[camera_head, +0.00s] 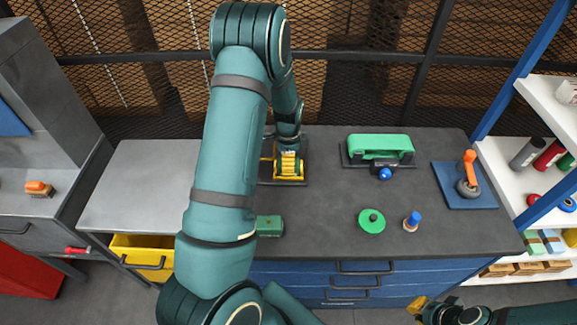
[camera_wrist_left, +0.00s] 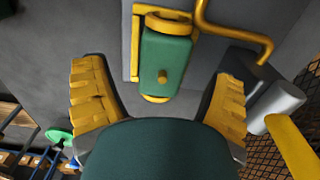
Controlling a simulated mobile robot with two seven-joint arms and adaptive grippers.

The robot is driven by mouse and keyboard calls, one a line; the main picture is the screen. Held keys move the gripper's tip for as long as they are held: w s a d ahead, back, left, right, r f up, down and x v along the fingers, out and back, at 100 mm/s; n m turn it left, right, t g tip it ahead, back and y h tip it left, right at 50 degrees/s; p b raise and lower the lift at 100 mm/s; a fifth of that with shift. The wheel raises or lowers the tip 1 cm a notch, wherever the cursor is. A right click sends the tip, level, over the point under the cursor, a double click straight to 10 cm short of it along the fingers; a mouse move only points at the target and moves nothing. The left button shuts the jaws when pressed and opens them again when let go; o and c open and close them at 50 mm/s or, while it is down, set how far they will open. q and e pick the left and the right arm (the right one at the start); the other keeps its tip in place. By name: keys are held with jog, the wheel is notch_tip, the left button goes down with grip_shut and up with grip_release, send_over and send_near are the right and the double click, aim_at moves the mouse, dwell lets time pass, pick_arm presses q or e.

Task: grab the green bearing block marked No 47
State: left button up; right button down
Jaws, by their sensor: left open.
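In the left wrist view, a green block-like body (camera_wrist_left: 165,62) with a small brass knob and a yellow ring lies beyond my left gripper (camera_wrist_left: 157,78), in line with its gap. The yellow fingers are spread and empty. In the head view, a small green block (camera_head: 269,226) lies near the table's front edge, partly behind my left arm. No number is readable on either, so I cannot tell which is No 47. My left arm reaches over the table, its end above the dark plate at the back. My right gripper (camera_head: 421,305) is low at the bottom right; its fingers are unclear.
On the grey table (camera_head: 330,215) stand a green-topped fixture (camera_head: 380,147), a green disc (camera_head: 372,220), a blue-topped peg (camera_head: 412,221) and an orange-handled tool (camera_head: 468,172) on a blue plate. A yellow bin (camera_head: 143,258) is at left, white shelves (camera_head: 500,160) at right.

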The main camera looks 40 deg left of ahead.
pick_arm(q)
jog(key=shift+w+a+f, duration=0.1)
jog(key=shift+w+f, duration=0.05)
jog(key=shift+f, duration=1.3)
jog(key=shift+c, duration=0.4)
jog(key=c, duration=1.3)
jog(key=shift+r, duration=0.1)
